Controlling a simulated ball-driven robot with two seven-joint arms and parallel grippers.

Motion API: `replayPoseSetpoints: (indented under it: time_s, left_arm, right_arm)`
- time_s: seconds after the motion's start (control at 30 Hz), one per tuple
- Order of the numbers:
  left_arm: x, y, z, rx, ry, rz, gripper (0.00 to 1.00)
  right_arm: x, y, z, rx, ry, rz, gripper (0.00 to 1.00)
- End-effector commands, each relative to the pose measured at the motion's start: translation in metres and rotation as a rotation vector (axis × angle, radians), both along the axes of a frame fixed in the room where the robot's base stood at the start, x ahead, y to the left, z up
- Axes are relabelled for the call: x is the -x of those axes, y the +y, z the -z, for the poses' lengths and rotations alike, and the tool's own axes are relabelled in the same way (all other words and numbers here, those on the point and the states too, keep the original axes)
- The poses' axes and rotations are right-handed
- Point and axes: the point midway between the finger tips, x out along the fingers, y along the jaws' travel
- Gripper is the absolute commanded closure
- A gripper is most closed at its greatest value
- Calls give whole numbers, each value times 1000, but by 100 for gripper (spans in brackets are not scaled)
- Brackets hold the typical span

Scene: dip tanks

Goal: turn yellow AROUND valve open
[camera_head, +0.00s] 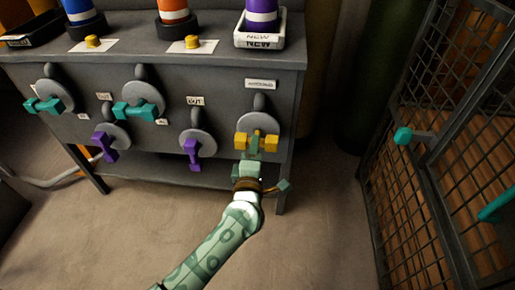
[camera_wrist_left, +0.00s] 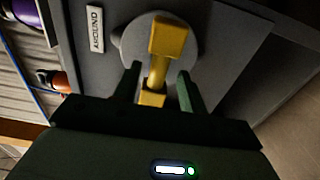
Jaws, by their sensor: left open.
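The yellow valve handle (camera_head: 271,142) is on a round grey plate at the right end of the tank cabinet's front, under a small label (camera_head: 260,84). Its bar lies roughly level in the head view. The yellow handle also shows in the left wrist view (camera_wrist_left: 167,38), with a label (camera_wrist_left: 95,30) that seems to read AROUND. My left gripper (camera_head: 254,153) is at the handle, coming from below. In the wrist view my left gripper (camera_wrist_left: 157,80) is open, with one finger on each side of the handle's near part. Contact cannot be told. My right gripper is out of view.
Two teal handles (camera_head: 135,110) and two purple handles (camera_head: 192,147) are on the same front, to the left. Striped cylinders (camera_head: 173,12) stand on top. A mesh cage (camera_head: 450,150) with teal handles stands at the right. The floor (camera_head: 325,215) between is clear.

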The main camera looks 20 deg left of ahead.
Motion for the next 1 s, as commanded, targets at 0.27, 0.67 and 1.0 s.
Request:
replayPoseSetpoints:
  time_s: [0.27,0.67,1.0]
  left_arm:
    - [-15,4,0,-1,0,0,58]
    - [-15,4,0,-1,0,0,100]
    - [-15,4,0,46,-12,0,100]
  right_arm:
    - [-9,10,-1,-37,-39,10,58]
    - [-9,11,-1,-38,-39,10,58]
    - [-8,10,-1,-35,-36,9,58]
